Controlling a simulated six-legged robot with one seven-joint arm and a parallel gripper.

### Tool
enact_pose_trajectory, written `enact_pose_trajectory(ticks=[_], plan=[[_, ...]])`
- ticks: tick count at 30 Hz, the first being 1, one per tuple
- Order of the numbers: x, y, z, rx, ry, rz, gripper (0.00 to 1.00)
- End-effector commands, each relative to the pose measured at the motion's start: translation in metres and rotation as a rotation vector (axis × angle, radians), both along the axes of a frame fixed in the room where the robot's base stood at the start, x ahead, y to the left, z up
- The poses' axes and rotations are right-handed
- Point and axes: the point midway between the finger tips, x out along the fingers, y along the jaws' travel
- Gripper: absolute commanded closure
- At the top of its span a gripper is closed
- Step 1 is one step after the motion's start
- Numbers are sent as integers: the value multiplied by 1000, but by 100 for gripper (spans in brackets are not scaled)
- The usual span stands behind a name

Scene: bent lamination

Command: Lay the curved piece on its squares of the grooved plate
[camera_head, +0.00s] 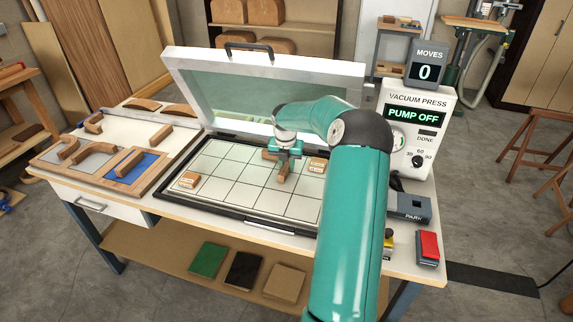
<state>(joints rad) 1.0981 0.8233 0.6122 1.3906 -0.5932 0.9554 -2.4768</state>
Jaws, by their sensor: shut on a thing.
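The grooved plate (238,199) is a pale bed marked in squares, under the raised lid of the press. My gripper (284,160) is over the back right part of the plate, pointing down, and shut on a brown wooden curved piece (282,173). My arm and gripper hide part of the piece. I cannot tell whether it touches the plate. Wooden blocks sit on the plate: one at the left (189,180) and one at the right (318,165). A brown bit (269,155) shows just left of my gripper; what it belongs to is unclear.
The framed lid (262,70) stands open behind the plate. A wooden tray (108,183) with several curved pieces is at the left. The vacuum press box (418,118) reads PUMP OFF and MOVES 0. A red button (428,246) is at the right front.

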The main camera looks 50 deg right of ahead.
Motion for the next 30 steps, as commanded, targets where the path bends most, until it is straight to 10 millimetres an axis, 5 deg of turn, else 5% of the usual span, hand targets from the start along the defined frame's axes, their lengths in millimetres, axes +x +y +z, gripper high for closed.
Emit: enact_pose_trajectory(ticks=[5, 6, 9, 20, 30], plan=[[0, 0, -3, 1, 1, 1, 100], [0, 0, -3, 1, 1, 1, 73], [0, 0, -3, 1, 1, 1, 55], [0, 0, 3, -1, -1, 0, 55], [-5, 7, 57, -3, -2, 0, 55]])
